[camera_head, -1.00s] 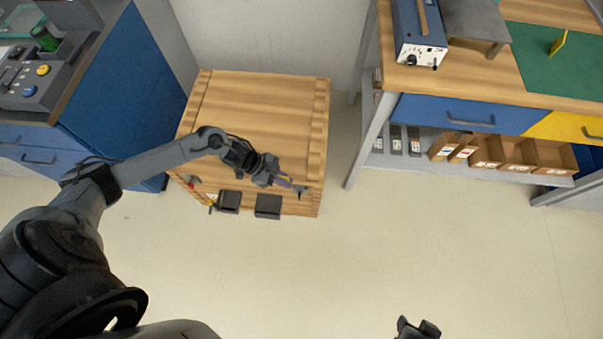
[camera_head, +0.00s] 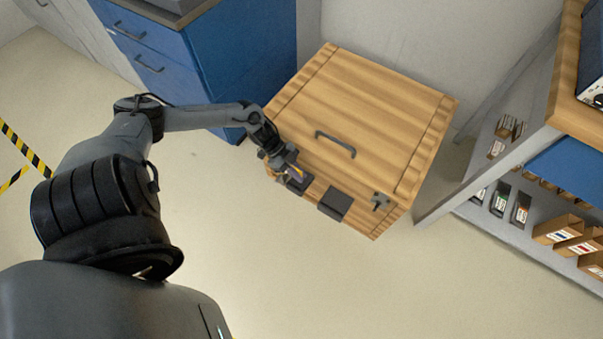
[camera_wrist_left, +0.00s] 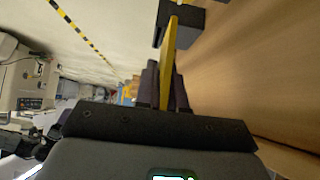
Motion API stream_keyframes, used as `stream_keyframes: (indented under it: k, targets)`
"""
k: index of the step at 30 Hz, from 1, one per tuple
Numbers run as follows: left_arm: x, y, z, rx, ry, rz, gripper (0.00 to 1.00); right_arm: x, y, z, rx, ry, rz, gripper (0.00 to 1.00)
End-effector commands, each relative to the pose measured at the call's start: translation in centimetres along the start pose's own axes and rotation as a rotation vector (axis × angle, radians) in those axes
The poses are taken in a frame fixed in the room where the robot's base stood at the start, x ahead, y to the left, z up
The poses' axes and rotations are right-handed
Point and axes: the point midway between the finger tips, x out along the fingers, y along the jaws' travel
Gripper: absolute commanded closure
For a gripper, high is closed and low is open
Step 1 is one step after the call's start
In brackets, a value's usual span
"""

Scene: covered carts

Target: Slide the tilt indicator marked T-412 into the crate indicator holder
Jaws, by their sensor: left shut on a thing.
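My left gripper (camera_head: 285,167) is at the front left of the wooden crate (camera_head: 352,120). It is shut on a thin yellow tilt indicator (camera_wrist_left: 168,55), seen nearly edge-on in the left wrist view between the fingers (camera_wrist_left: 165,88). Its marking cannot be read. Two dark holders are on the crate's front: a left one (camera_head: 300,187), partly hidden by my gripper, and a right one (camera_head: 335,204). In the left wrist view the indicator's far end overlaps a black holder (camera_wrist_left: 185,25); I cannot tell whether it is inside or in front. My right gripper is out of view.
The crate lid has a dark handle (camera_head: 335,144), and a latch (camera_head: 381,201) sits at its front right. A blue cabinet (camera_head: 238,55) stands behind left. A shelf unit with cardboard bins (camera_head: 565,232) stands at right. The floor in front is clear.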

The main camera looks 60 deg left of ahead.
Motion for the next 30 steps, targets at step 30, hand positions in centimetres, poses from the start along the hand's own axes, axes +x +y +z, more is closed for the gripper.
stream_keyframes:
  k: [30]
  targets:
    - [2.1,0.0,2.1,0.000,-0.001,0.000,1.00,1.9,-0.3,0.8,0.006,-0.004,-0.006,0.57]
